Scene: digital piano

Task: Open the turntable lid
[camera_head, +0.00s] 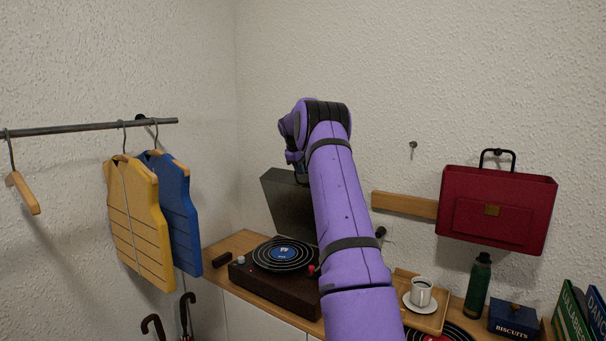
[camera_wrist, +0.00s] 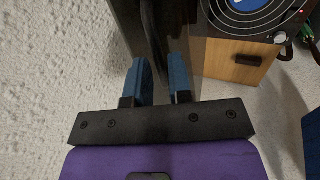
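The turntable (camera_head: 275,284) is a dark box with a ringed black record and blue label (camera_head: 283,252) on top. Its dark lid (camera_head: 288,209) stands raised and steeply tilted behind the record, away from the platter.
A cup (camera_head: 421,290) on a saucer, a green bottle (camera_head: 477,285) and a biscuit box (camera_head: 513,319) stand to the right. Hung vests (camera_head: 140,225) are left; a red briefcase (camera_head: 495,208) hangs right.

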